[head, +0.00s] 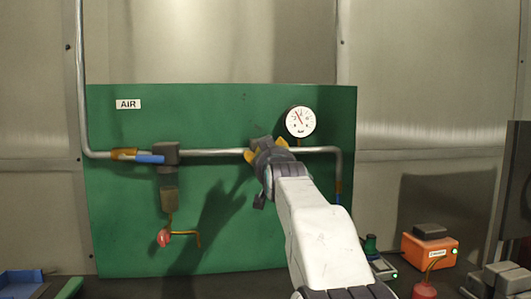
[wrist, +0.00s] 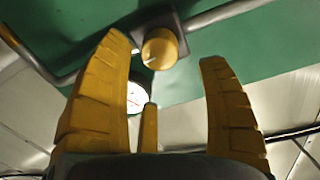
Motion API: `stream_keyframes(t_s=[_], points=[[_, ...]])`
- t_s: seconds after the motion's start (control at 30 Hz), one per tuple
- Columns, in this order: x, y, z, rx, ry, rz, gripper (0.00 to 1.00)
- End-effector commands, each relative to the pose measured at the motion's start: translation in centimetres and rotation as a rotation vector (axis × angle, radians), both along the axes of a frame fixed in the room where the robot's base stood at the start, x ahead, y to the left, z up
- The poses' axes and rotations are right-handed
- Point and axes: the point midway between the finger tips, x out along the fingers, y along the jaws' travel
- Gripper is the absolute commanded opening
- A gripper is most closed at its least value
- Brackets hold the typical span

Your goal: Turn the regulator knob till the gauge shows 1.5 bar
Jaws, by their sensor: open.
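The regulator knob (wrist: 160,48) is a yellow round knob with a pale mark, on a dark square body in the pipe line. It shows in the wrist view between and just beyond my fingertips; in the head view my gripper hides it. My gripper (head: 266,156) is open, with yellow fingers (wrist: 165,66) spread either side of the knob and no clear contact.
A green panel (head: 225,230) carries the pipe (head: 212,152), an AIR label (head: 128,104), a blue-handled valve (head: 150,159) and a filter (head: 169,199) with a red-ended drain (head: 164,238). An orange box (head: 430,250) and red bottle (head: 424,290) stand at lower right.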

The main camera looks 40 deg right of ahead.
Motion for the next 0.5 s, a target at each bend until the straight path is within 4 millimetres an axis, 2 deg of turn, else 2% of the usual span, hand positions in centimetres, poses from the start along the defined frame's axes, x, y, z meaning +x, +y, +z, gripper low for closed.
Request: stream_keyframes(t_s=[0.2, 0.5], points=[[2.4, -1.3, 0.1, -0.001, 0.003, 0.000, 0.68], [4.0, -2.2, 0.1, -0.002, 0.001, 0.000, 0.68]])
